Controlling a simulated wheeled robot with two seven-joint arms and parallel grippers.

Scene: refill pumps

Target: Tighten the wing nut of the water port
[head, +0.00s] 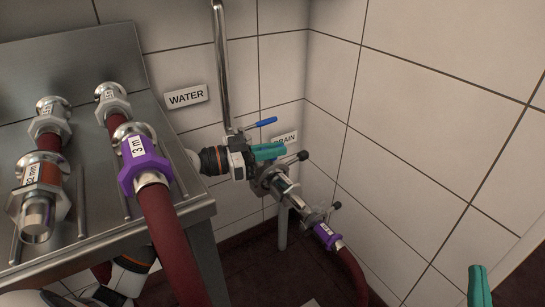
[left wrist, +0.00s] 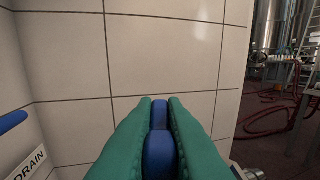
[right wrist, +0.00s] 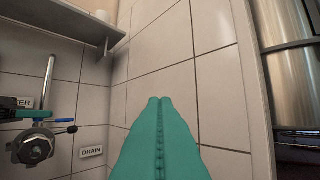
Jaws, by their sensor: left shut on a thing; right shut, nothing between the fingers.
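My left gripper (head: 270,152), with teal fingers, is at the steel water port fitting (head: 268,180) beside the wall. In the left wrist view, its fingers (left wrist: 160,105) are shut on a blue two-lobed part, seemingly the wing nut (left wrist: 159,153). In the head view the fingers hide this part.
A blue valve lever (head: 262,123) sits just above my left gripper. A purple-collared hose (head: 326,236) hangs from the lower fitting. A steel rack (head: 85,205) with several hoses and fittings stands at left. WATER (head: 185,96) and DRAIN (right wrist: 92,152) signs mark the tiled wall.

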